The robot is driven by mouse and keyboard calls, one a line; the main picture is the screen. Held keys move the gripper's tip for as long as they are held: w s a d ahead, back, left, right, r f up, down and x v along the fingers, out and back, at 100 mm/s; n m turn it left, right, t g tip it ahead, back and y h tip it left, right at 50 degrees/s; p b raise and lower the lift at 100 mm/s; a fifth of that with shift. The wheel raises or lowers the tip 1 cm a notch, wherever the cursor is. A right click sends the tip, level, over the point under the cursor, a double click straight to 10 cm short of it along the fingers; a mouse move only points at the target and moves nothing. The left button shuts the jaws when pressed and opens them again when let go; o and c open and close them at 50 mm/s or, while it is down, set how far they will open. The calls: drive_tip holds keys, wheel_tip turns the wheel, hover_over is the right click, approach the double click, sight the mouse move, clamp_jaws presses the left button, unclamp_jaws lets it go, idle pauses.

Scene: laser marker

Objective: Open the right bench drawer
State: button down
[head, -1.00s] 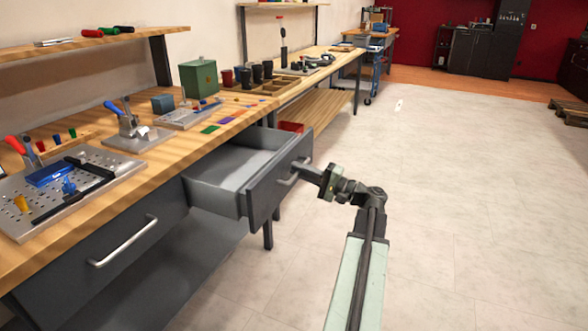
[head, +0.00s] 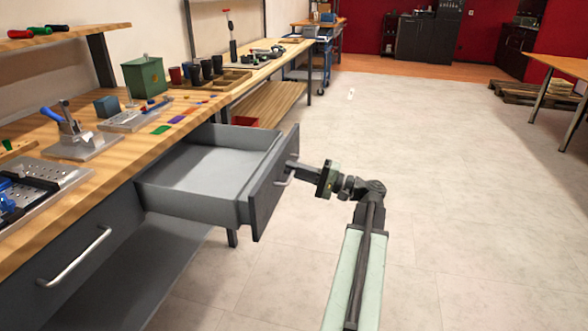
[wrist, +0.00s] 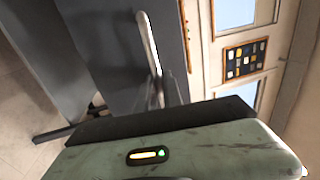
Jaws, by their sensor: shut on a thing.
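The right bench drawer (head: 205,210) is grey, pulled well out from under the wooden bench, and looks empty inside. Its dark front panel (head: 265,200) faces right and carries a metal handle (head: 282,182). My gripper (head: 290,167) comes from the right and is shut on the handle. In the wrist view the handle (wrist: 149,45) is a pale bar running down to the fingers, in front of the dark drawer front. The fingertips are blurred there and partly hidden by the gripper body.
The closed left drawer's handle (head: 75,258) is at lower left. The bench top (head: 130,155) holds a green box (head: 144,77), several cups and a perforated plate (head: 40,185). A red bin (head: 245,121) sits beyond the drawer. The floor to the right (head: 460,200) is clear.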

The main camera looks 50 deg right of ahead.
drive_tip(key=c, duration=1.8)
unclamp_jaws()
drive_tip(key=shift+w+d, duration=0.1)
drive_tip(key=shift+o, duration=0.2)
drive_tip(key=b+v, duration=0.1)
drive_tip(key=v, duration=0.6)
drive_tip(key=shift+s, duration=0.3)
drive_tip(key=shift+d+f, duration=0.1)
drive_tip(key=shift+f, duration=0.05)
